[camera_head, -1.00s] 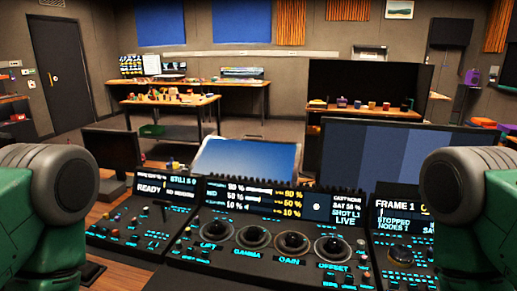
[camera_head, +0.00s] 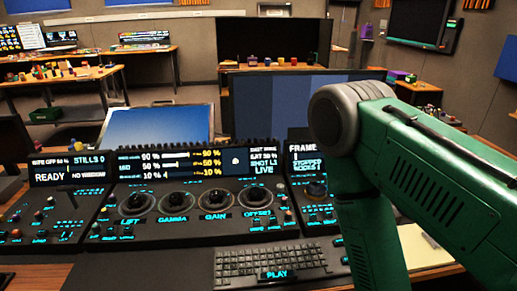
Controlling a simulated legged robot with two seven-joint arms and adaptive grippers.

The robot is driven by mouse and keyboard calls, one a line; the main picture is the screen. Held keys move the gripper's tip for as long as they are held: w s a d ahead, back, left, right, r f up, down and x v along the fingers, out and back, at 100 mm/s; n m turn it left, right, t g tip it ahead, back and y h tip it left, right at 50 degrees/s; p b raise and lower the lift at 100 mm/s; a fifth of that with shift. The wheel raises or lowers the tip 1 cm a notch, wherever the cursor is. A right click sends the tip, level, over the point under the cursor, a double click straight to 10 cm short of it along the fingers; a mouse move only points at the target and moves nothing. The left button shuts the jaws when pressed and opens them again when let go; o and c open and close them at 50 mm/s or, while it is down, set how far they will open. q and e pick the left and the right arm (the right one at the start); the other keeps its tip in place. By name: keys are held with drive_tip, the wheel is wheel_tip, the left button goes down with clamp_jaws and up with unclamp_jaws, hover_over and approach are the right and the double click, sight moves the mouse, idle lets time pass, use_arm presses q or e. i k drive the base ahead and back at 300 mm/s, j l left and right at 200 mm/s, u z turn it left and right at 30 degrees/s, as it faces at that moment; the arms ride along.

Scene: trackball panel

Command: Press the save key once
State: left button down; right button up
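The control panel (camera_head: 165,218) stands in front of me with several trackballs labelled LIFT, GAMMA, GAIN and OFFSET. Its upright display (camera_head: 195,164) shows bars, percentages and "SHOT L1 LIVE". No key that I can read as save shows; small key labels are too blurred to tell. My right arm crosses the right of the view, bent at a grey joint, and its lower part runs down out of the bottom edge. The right gripper is out of view. My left arm and gripper are out of view too.
A black keyboard (camera_head: 270,262) with a lit PLAY label lies before the panel. A left module (camera_head: 45,215) shows "READY"; a right module (camera_head: 312,190), showing "FRAME", is partly behind my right arm. Monitors (camera_head: 158,125) stand behind. Wooden desk shows at lower left.

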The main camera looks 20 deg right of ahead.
sight(344, 260)
drive_tip(key=z, duration=1.4)
